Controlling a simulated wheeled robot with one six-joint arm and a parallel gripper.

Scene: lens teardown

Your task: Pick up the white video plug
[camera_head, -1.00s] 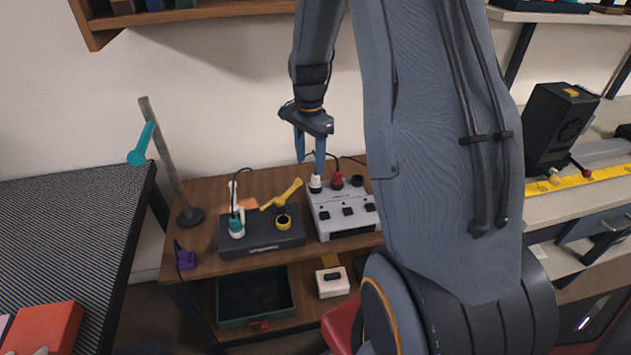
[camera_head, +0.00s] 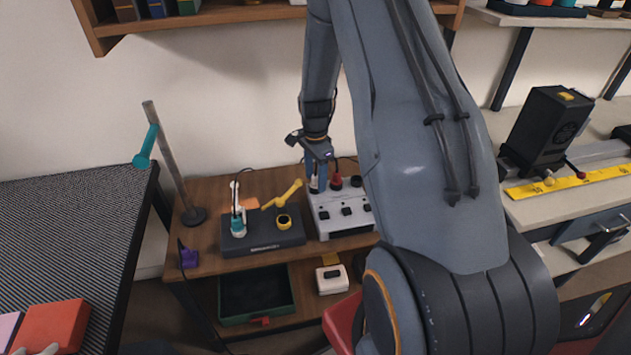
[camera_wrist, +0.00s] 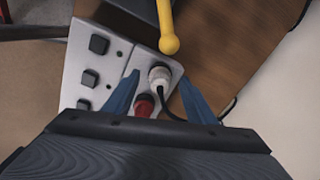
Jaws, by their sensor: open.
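The white video plug (camera_wrist: 159,76) stands in the grey switch box (camera_wrist: 75,62), with a black cable running from it. In the head view the plug (camera_head: 314,184) is partly hidden behind my gripper's blue fingers. My gripper (camera_wrist: 163,98) is open. In the wrist view its two fingers reach down on either side of the white plug and the red plug. In the head view my gripper (camera_head: 317,178) is right above the back left corner of the box. I cannot tell whether the fingers touch the plug.
A red plug (camera_wrist: 145,104) sits right beside the white one. A dark box (camera_head: 262,234) with a teal-and-white item (camera_head: 238,228) stands to the left. A shelf (camera_head: 190,24) hangs above.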

